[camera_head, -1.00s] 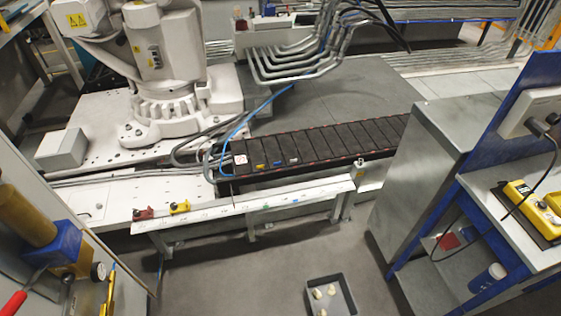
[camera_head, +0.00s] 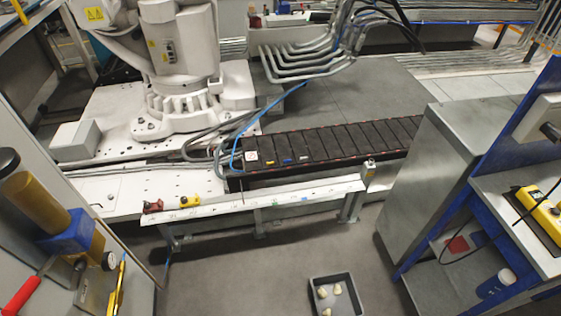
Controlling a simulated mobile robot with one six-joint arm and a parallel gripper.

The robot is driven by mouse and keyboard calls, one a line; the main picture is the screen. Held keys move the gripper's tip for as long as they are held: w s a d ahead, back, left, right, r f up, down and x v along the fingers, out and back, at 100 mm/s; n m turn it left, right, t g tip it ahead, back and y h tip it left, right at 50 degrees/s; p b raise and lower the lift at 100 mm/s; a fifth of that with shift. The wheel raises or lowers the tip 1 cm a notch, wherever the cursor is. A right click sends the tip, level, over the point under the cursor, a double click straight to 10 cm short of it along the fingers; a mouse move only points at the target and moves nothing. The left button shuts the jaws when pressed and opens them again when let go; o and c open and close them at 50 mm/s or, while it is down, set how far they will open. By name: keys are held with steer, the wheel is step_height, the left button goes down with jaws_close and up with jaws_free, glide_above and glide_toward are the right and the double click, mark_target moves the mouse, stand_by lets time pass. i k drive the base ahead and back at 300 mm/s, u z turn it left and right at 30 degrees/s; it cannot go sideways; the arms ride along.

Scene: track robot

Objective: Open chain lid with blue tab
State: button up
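The black cable chain (camera_head: 355,140) lies on the rail bed in the middle of the view, a row of flat lids side by side. Near its left end, small coloured tabs sit on separate lids: a yellow tab (camera_head: 269,162), then the blue tab (camera_head: 287,161), then a pale tab (camera_head: 304,159). The lid with the blue tab (camera_head: 283,150) looks flat and closed, level with its neighbours. A white square label (camera_head: 251,156) marks the leftmost lid. My gripper is not in view.
A white robot base (camera_head: 185,105) stands behind the chain. Blue and grey cables (camera_head: 222,150) meet its left end. A white ledge (camera_head: 270,203) runs in front. A grey tray (camera_head: 316,284) with pale pieces lies on the floor. A metal cabinet (camera_head: 440,150) stands right. Floor before the ledge is mostly clear.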

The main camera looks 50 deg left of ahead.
mark_target(284, 152)
steer(key=u, duration=0.45)
steer(key=k, duration=0.25)
steer(key=u, duration=2.95)
steer(key=k, duration=0.65)
steer(key=z, duration=0.3)
steer(key=i, duration=0.7)
steer(key=z, duration=0.1)
